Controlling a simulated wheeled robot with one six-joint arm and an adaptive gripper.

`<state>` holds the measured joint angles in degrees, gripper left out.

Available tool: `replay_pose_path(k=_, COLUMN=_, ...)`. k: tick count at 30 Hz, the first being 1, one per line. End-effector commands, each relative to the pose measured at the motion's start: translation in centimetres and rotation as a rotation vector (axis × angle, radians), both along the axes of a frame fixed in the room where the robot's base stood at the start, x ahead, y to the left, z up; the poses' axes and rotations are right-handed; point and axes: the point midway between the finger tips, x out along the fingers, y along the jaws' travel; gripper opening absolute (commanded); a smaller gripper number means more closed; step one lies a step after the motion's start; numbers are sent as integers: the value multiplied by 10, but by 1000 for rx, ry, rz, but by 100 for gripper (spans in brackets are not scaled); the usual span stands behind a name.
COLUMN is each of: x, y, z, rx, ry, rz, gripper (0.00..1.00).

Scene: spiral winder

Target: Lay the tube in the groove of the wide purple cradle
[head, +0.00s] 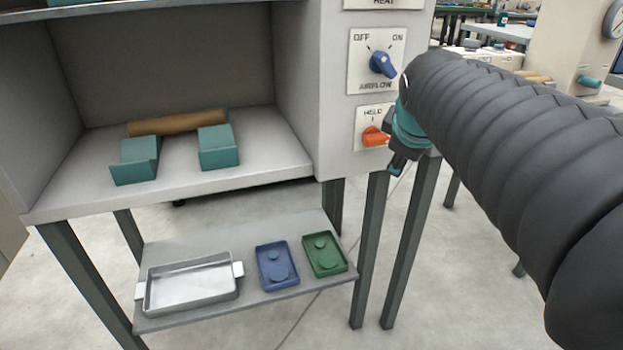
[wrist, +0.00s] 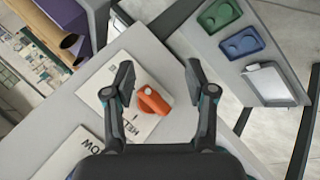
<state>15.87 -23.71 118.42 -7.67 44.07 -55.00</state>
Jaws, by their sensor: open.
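A brown tube (head: 178,122) lies lengthwise at the back of the cabinet's shelf, by two separate teal blocks (head: 134,160) and (head: 218,147); I cannot tell whether it touches them. No purple cradle shows in the head view. In the head view my gripper (head: 397,163) is partly hidden by my arm.
The panel carries the orange knob (head: 375,137) and a blue airflow knob (head: 383,65) above it. A lower shelf (head: 215,305) holds a metal tray (head: 190,308), a blue dish (head: 276,267) and a green dish (head: 324,256). Cabinet walls bound the upper shelf; its front is open.

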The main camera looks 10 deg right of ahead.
Motion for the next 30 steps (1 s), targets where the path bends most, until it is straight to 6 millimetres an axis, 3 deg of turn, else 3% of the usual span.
replay_pose_path(k=1, x=-18, y=23, z=-15, rx=87, ry=-7, rz=-45, gripper=56)
replay_pose_path(k=6, x=-76, y=81, z=-68, rx=382, ry=4, rz=-257, gripper=56)
replay_pose_path(k=12, x=-128, y=119, z=-116, rx=605, ry=46, rz=-465, gripper=56)
replay_pose_path(k=18, x=-146, y=130, z=-133, rx=676, ry=66, rz=-551, gripper=56)
replay_pose_path(k=30, x=-146, y=130, z=-133, rx=678, ry=65, rz=-555, gripper=56)
